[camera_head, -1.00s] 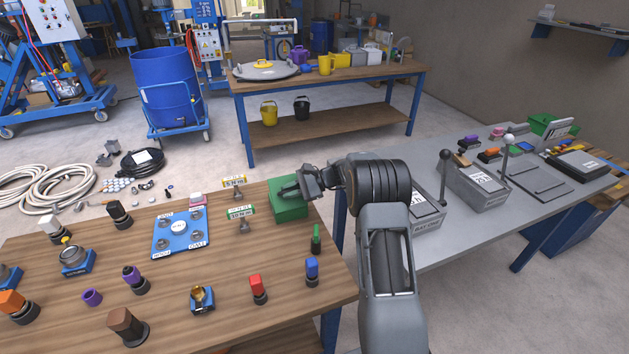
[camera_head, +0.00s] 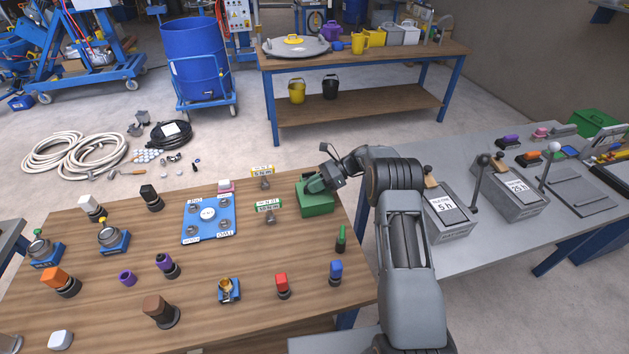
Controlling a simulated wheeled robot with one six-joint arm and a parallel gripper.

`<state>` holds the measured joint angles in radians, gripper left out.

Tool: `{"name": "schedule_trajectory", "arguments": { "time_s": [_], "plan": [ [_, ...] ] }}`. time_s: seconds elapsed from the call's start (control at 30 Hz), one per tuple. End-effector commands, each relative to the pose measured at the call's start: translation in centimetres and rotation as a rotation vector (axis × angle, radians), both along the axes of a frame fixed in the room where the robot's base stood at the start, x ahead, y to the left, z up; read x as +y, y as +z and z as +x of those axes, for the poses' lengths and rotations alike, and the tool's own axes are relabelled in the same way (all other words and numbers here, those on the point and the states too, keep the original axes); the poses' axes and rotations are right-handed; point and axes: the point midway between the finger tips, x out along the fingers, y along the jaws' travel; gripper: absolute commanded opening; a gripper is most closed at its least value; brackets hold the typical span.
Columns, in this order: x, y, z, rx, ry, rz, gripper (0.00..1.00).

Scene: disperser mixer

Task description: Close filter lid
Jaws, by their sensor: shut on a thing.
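My gripper (camera_head: 319,184) is at the top of a green box (camera_head: 317,204) near the far right corner of the wooden table. It is shut, apparently on the box's top; the fingers and the wrist hide the exact grip. Small filter-like fittings on blue bases stand on the same table: a silver one (camera_head: 112,236), one with a green top (camera_head: 43,247) and an open brass one (camera_head: 228,289). I cannot tell for sure which thing is the filter lid.
The wooden table (camera_head: 200,330) holds several coloured knobs, a blue plate (camera_head: 209,220) and two small signs. A drum (camera_head: 195,65) and hoses are on the floor behind.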

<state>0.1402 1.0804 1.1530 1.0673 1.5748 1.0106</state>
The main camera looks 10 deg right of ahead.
Motion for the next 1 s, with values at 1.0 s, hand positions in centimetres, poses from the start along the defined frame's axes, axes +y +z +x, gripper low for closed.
{"name": "schedule_trajectory", "arguments": {
  "time_s": [1.0],
  "plan": [
    [0.03,-0.41,-0.25,0.058,0.0,-0.005,0.38]
  ]
}}
